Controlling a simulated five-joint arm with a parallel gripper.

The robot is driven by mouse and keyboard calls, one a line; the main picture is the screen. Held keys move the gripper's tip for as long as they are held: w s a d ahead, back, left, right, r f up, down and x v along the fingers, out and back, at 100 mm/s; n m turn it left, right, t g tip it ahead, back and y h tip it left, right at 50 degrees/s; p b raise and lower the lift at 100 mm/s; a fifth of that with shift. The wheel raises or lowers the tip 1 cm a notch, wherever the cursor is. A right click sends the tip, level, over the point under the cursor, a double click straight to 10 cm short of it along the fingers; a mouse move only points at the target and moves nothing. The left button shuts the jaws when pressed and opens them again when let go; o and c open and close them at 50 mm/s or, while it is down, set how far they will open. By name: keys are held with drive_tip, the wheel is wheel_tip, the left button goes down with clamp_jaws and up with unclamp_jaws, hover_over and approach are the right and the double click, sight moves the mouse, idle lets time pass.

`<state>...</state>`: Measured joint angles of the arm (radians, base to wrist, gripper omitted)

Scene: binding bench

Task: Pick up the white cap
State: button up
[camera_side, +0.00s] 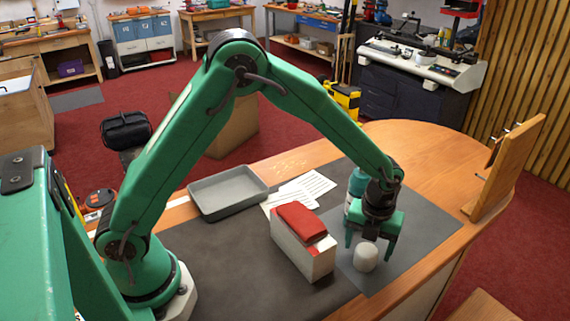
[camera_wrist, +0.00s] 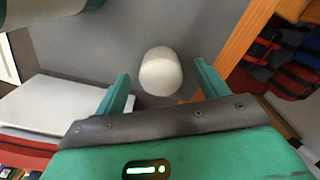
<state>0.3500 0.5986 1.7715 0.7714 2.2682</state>
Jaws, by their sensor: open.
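The white cap (camera_side: 366,257) is a short rounded cylinder standing on the dark grey mat (camera_side: 415,235) near the front edge of the bench. In the wrist view the cap (camera_wrist: 161,72) is just above the middle, ahead of the space between the two green fingers. My gripper (camera_side: 370,250) is open, with its fingers pointing down over the cap's place. In the wrist view my gripper (camera_wrist: 163,85) shows wide apart fingers with nothing between them. I cannot tell from the side view how far the fingertips are from the cap.
A white box with a red top (camera_side: 302,240) stands close left of my gripper. A teal bottle (camera_side: 355,187) is behind it. A grey tray (camera_side: 228,192) and papers (camera_side: 300,190) lie farther left. A wooden upright (camera_side: 506,165) stands at right. Mat right of the cap is clear.

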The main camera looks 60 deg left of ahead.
drive_tip(key=shift+f, duration=1.25)
drive_tip(key=c, duration=1.1)
drive_tip(key=shift+r, duration=0.1)
drive_tip(key=shift+r, duration=0.7)
drive_tip(key=r, duration=0.3)
drive_tip(key=shift+s+d+r, duration=0.1)
drive_tip(key=shift+s+d, duration=0.3)
drive_tip(key=s+d+r, duration=0.6)
drive_tip(key=s, duration=0.2)
drive_tip(key=shift+s+d+r, duration=0.15)
drive_tip(key=shift+s+d, duration=0.05)
drive_tip(key=shift+d, duration=0.1)
